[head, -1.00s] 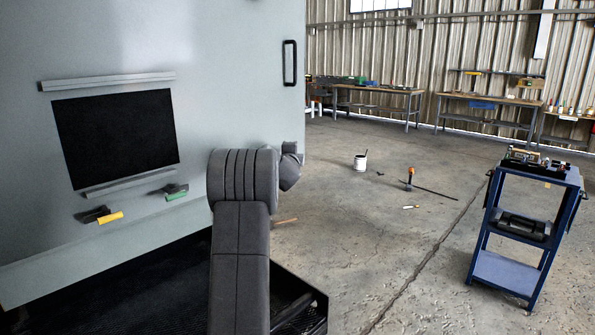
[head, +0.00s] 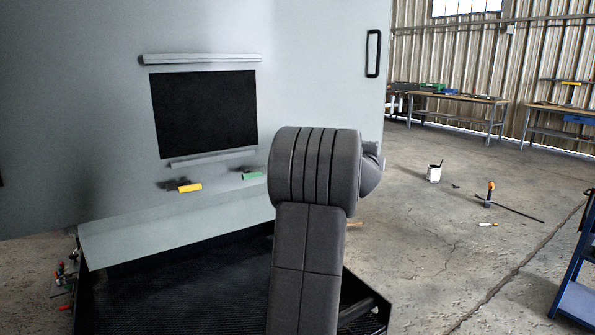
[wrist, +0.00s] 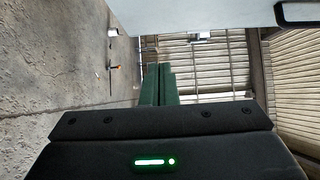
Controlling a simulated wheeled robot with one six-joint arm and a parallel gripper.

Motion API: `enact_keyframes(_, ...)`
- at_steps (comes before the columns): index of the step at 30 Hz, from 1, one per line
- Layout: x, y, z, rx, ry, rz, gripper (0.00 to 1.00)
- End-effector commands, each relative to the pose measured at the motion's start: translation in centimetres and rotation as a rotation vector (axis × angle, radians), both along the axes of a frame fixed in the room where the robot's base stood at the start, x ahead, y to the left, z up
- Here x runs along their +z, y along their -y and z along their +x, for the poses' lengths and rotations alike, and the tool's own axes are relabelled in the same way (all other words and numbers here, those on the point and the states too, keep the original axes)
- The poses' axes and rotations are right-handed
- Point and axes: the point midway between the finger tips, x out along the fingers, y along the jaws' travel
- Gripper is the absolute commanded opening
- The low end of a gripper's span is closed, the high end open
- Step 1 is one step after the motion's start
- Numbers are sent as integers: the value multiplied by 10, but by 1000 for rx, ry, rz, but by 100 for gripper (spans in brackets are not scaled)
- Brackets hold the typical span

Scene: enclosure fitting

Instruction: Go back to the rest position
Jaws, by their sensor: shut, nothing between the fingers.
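My gripper (wrist: 160,84) shows in the wrist view with its two dark green fingers together and nothing between them. It points out over the hall, away from any object, with the concrete floor on the left and the ribbed wall on the right. In the head view my arm stands bent in front of the enclosure, and the gripper itself is hidden. The large grey enclosure (head: 320,90) has a black rectangular opening (head: 205,112) with a rail above and one below. A yellow-handled tool (head: 189,188) and a green-handled tool (head: 252,175) sit below the opening.
A paint pot (head: 434,173) and an orange-topped tool (head: 490,193) stand on the open floor (head: 420,240) at right. A blue cart (head: 578,285) is cut off at the right edge. Workbenches (head: 460,98) line the back wall. Several small items lie at far left.

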Motion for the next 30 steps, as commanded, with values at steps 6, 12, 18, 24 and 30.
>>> enact_keyframes(6,1,2,4,0,0,0,0)
enact_keyframes(12,2,8,25,0,-2,1,0)
enact_keyframes(18,4,17,53,0,-1,1,0)
enact_keyframes(24,3,25,79,0,-1,2,0)
enact_keyframes(30,2,27,100,3,-2,1,0)
